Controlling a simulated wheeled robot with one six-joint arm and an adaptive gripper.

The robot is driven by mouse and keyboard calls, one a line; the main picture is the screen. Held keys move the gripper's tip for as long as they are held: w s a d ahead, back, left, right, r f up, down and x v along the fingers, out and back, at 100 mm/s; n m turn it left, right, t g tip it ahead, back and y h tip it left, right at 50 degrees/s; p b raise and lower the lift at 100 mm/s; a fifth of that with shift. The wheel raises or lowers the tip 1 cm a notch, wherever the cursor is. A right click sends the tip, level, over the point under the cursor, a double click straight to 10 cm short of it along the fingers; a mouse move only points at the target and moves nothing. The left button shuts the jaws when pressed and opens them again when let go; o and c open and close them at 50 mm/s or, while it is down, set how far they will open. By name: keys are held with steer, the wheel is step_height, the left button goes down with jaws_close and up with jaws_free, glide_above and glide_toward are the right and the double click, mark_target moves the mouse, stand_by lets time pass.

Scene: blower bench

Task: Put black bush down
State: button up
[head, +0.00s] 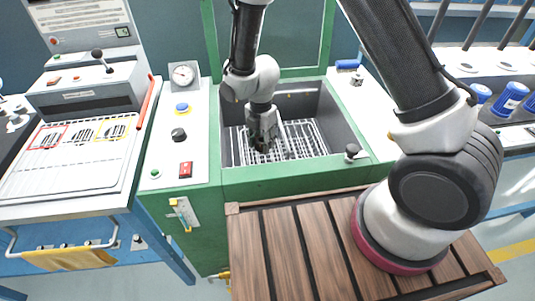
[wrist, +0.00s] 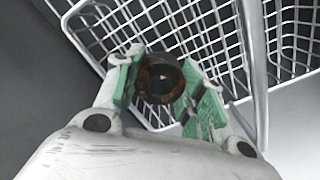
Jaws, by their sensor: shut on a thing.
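My gripper (head: 264,143) is down inside the grey-walled basin of the green bench, over a white wire basket (head: 306,140). In the wrist view my gripper's green-padded fingers (wrist: 163,88) are shut on the black bush (wrist: 159,80), a short dark ring with a brownish inside. The wire basket (wrist: 285,45) shows behind the bush. I cannot tell whether the bush touches the basket wires. In the head view the bush is too small and dark to make out at my fingertips.
The basin's green front edge (head: 290,178) and grey walls surround my gripper. A dark knob (head: 352,150) stands at the basin's front right corner. On the left are a gauge (head: 184,75), a red switch (head: 186,169) and a panel with a tray (head: 75,150).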

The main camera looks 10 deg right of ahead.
mark_target(262, 159)
steer(key=shift+f, duration=2.85)
steer(key=shift+f, duration=0.1)
steer(key=o, duration=1.2)
